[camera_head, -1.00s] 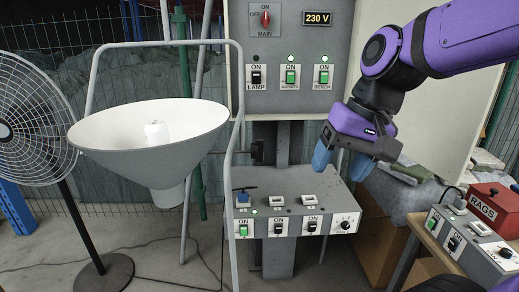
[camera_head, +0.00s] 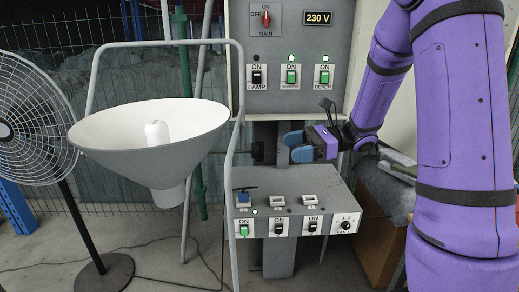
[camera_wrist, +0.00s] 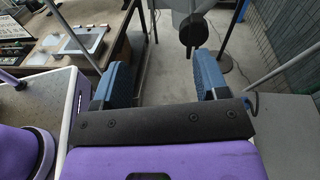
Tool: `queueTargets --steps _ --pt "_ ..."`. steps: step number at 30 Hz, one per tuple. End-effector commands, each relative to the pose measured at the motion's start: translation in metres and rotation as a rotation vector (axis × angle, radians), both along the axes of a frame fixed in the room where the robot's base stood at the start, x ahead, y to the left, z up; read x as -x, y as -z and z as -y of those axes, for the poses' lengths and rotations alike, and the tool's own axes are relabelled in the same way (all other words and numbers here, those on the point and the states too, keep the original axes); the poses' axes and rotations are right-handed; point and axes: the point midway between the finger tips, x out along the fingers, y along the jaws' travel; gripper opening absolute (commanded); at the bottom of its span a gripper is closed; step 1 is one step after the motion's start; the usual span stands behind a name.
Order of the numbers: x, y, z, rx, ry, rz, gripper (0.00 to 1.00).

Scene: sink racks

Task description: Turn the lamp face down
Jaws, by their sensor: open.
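The lamp has a wide grey shade (camera_head: 150,145) with its open side and white bulb (camera_head: 157,134) facing up. It hangs in a grey tube frame (camera_head: 238,110). A dark knob (camera_head: 257,151) sits on the frame's right side. In the wrist view a dark round knob (camera_wrist: 192,32) lies ahead, slightly right of centre between the fingers. My gripper (camera_head: 288,147) is open and empty, pointing left at the knob with a gap between them. In the wrist view my gripper (camera_wrist: 162,75) shows its two blue fingers apart.
A switch panel (camera_head: 283,48) reading 230 V stands behind. A sloped switch box (camera_head: 290,185) lies below my gripper. A fan (camera_head: 35,120) stands at the far left. In the wrist view a table (camera_wrist: 50,55) with a grey tray is at left.

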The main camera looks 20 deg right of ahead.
Motion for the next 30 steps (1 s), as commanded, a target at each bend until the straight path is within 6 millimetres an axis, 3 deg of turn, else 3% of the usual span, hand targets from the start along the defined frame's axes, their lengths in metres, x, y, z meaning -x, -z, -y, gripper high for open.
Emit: queueTargets --steps 6,11,30 --pt "-0.025 0.018 0.024 -0.122 0.112 -0.065 0.67" --pt "-0.031 0.020 0.023 -0.141 0.128 -0.072 0.67" --pt "-0.059 0.020 -0.066 -0.138 0.125 -0.070 0.67"
